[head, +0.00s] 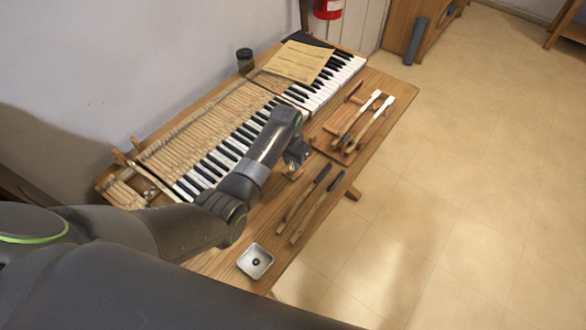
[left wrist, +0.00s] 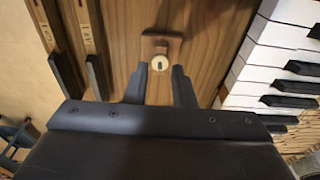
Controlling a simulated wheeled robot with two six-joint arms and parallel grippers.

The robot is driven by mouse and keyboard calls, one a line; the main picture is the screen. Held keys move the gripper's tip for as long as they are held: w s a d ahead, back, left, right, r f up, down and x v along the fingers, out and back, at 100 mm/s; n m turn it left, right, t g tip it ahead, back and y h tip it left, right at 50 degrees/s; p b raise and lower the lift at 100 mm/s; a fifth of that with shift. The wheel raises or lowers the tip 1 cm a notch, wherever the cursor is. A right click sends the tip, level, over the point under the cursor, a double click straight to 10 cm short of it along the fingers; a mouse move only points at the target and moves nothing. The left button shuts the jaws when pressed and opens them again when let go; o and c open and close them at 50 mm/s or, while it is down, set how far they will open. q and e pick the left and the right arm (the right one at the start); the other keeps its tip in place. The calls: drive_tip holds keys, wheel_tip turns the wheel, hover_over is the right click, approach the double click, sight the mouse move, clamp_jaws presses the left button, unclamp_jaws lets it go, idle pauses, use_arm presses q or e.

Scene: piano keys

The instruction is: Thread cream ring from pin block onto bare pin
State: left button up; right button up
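The pin block (left wrist: 162,40) is a small wooden block on the wooden surface in the left wrist view. The cream ring (left wrist: 160,63) shows at its near side, with a dark spot in its middle. My left gripper (left wrist: 160,78) is open, with its two dark fingers apart and pointing at the ring. The ring shows between and slightly beyond the fingertips; no contact is visible. In the head view my left gripper (head: 296,156) is low over the bench, and the block is mostly hidden there. I cannot make out the bare pin. My right gripper is not in view.
A keyboard (head: 240,140) runs along the bench. Two loose keys with dark ends (head: 318,205) lie right of my left gripper. A rack with white-ended keys (head: 365,120) stands beyond. A square dish (head: 255,261) holds a small dark piece. A paper sheet (head: 298,61) lies on the keyboard.

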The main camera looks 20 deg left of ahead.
sight(292, 169)
use_arm(q)
drive_tip(key=shift+f+b, duration=0.4)
drive_tip(key=shift+f, duration=0.35)
idle(0.8)
drive_tip(key=shift+c, duration=0.3)
drive_tip(key=shift+c, duration=0.9)
drive_tip(key=shift+r, duration=0.1)
drive_tip(key=shift+r+p, duration=1.45)
drive_tip(key=shift+p, duration=0.45)
wheel_tip(292, 169, up, 6)
drive_tip(key=p, duration=0.6)
drive_tip(key=shift+p, duration=0.35)
